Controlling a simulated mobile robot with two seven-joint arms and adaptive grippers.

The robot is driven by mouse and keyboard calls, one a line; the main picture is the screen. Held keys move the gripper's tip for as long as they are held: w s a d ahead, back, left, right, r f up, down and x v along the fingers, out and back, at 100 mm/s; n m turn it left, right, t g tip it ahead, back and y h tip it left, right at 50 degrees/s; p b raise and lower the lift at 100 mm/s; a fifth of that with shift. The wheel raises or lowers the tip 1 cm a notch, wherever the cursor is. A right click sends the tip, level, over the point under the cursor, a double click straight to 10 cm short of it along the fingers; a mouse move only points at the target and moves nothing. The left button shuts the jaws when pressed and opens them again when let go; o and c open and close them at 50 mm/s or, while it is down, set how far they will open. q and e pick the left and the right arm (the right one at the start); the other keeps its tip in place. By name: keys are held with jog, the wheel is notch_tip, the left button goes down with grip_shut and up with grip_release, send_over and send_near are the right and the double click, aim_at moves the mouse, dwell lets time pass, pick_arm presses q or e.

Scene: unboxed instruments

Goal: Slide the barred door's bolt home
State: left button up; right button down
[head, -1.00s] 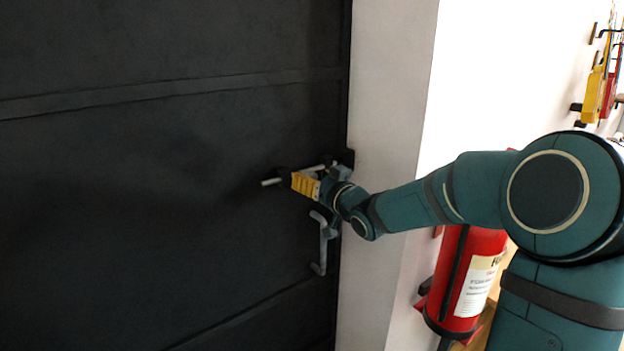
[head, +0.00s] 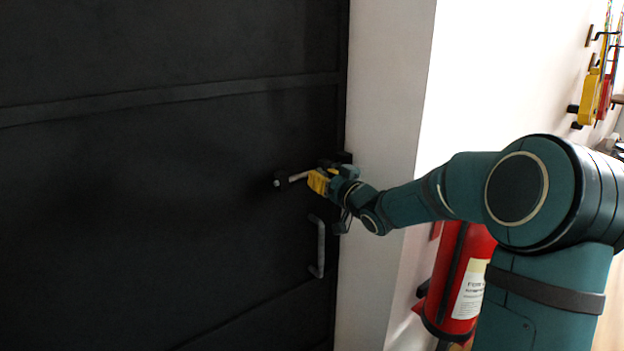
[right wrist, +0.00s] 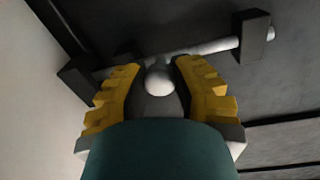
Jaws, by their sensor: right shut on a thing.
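The barred door (head: 150,200) is dark and fills the left of the head view. Its pale bolt (head: 299,177) lies across it near the right edge, through a dark bracket (head: 280,180), with a short end showing left of the bracket. My right gripper (head: 318,182) is at the bolt. In the right wrist view its yellow fingers (right wrist: 155,72) are shut around the bolt's round knob (right wrist: 159,78). The rod (right wrist: 205,47) runs there between the bracket (right wrist: 256,36) and a dark block (right wrist: 77,80) beside the wall. How far it enters that block is hidden. My left gripper is not in view.
A grey door handle (head: 320,247) sits just below the bolt. A white wall (head: 388,130) stands right of the door. A red fire extinguisher (head: 460,275) hangs below my right forearm.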

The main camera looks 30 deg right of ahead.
jog(key=shift+d+r, duration=0.1)
jog(key=shift+d, duration=0.25)
jog(key=c, duration=0.9)
grip_release()
jog(key=shift+d, duration=0.1)
jog(key=shift+o, duration=0.9)
jog(key=shift+d, duration=0.15)
jog(key=shift+a, duration=0.2)
jog(key=s, duration=1.2)
jog(key=shift+d, duration=0.2)
